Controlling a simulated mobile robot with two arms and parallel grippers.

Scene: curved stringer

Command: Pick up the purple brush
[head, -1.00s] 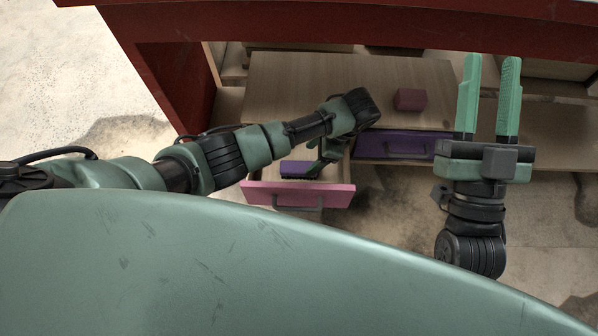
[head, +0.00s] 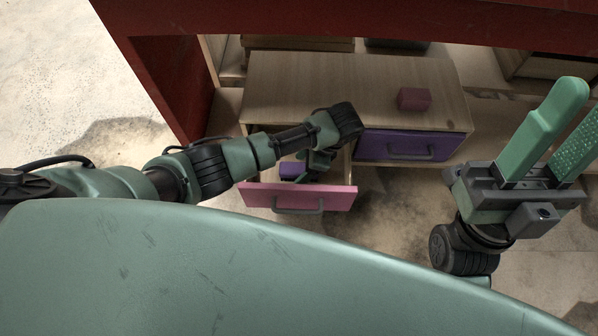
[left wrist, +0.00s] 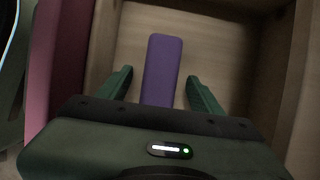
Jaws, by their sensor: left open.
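The purple brush (head: 290,170) lies in the open pink-fronted drawer (head: 297,197), partly hidden by my left arm in the head view. In the left wrist view the brush (left wrist: 162,70) lies between the two green fingers of my left gripper (left wrist: 160,84), with a gap on each side. My left gripper (head: 312,167) is open and reaches down into the drawer. Its near end hides the lower part of the brush in the wrist view. My right gripper (head: 560,140) is open and empty at the right, away from the drawer.
A closed purple drawer (head: 405,146) is right of the open one. A dark red block (head: 414,99) sits on the wooden cabinet top (head: 300,80). A red curved beam (head: 350,18) spans above. The drawer walls (left wrist: 265,80) stand close around my left gripper.

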